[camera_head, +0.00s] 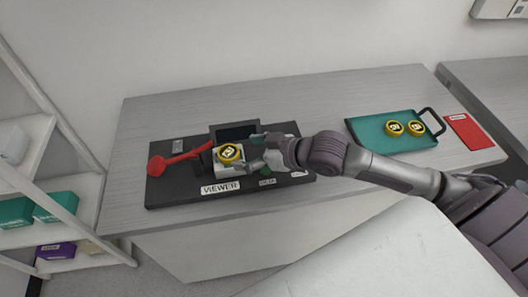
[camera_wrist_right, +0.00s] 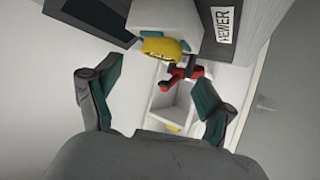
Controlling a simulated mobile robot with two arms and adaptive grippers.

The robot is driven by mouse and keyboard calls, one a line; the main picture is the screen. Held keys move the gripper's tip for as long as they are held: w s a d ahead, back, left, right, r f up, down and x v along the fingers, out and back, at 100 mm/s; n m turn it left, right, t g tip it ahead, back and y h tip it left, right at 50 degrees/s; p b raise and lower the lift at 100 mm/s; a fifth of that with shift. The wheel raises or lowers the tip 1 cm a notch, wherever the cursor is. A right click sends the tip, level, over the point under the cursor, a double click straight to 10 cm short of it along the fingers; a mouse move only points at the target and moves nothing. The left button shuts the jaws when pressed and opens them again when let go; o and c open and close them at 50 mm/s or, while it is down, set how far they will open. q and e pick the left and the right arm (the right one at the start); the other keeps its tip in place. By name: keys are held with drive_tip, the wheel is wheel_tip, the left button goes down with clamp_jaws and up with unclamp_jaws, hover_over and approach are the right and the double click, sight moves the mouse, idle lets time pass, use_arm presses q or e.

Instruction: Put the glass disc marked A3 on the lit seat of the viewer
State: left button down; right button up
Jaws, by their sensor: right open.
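The viewer (camera_head: 221,189) is a dark base with a labelled front, a dark upright screen and a pale seat block. A yellow-rimmed disc (camera_head: 229,153) rests on the seat block; its mark is too small to read. The disc also shows in the right wrist view (camera_wrist_right: 164,48), ahead of the fingers. My right gripper (camera_head: 256,156) is just right of the disc. In the right wrist view my right gripper (camera_wrist_right: 160,78) is open, with nothing between its fingers. Two more yellow-rimmed discs (camera_head: 394,129) (camera_head: 416,128) lie on the teal tray (camera_head: 370,128); their marks are unreadable. My left gripper is not in view.
A red lever (camera_head: 180,158) sits on the base left of the seat. A red card (camera_head: 469,132) lies right of the tray. The grey table (camera_head: 300,100) is clear behind the viewer. White shelves (camera_head: 62,190) with boxes stand at the left.

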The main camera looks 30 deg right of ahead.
drive_tip(key=v, duration=0.6)
drive_tip(key=shift+b, duration=0.3)
drive_tip(key=shift+s+r, duration=0.1)
